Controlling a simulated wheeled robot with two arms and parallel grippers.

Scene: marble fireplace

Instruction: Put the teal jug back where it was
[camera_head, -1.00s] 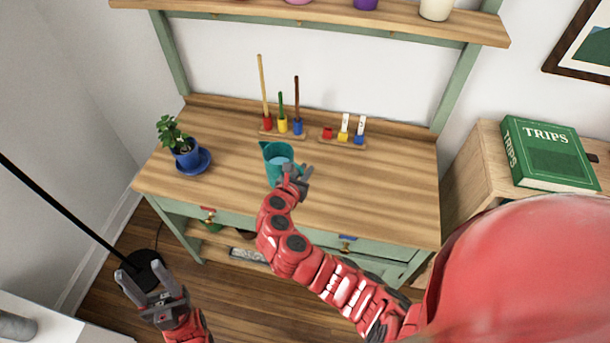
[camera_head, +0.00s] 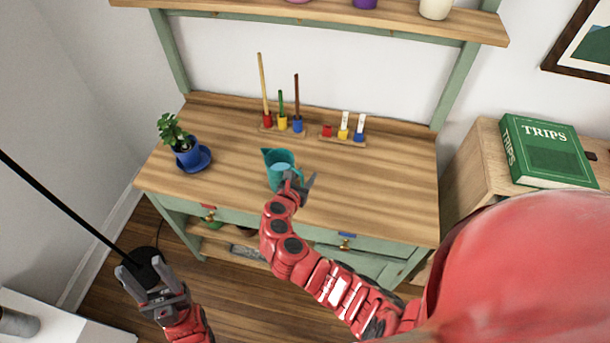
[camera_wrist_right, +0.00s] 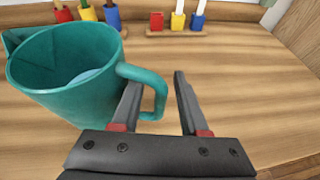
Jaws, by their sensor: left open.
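The teal jug (camera_head: 276,172) stands upright on the wooden desktop, with light blue inside it. Its spout points to the left and its handle (camera_wrist_right: 158,88) to the right. My right gripper (camera_head: 300,177) is open at the handle. In the right wrist view the left finger overlaps the handle loop; I cannot tell if it touches. The right finger is clear of the handle. My left gripper (camera_head: 139,263) is open and empty, low at the left, away from the desk.
Behind the jug are a rack with tall sticks (camera_head: 282,123) and a rack with short pegs (camera_head: 343,134). A potted plant (camera_head: 187,153) stands on the left of the desktop (camera_head: 395,190). The desktop right of the jug is clear. A green book (camera_head: 548,152) lies far right.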

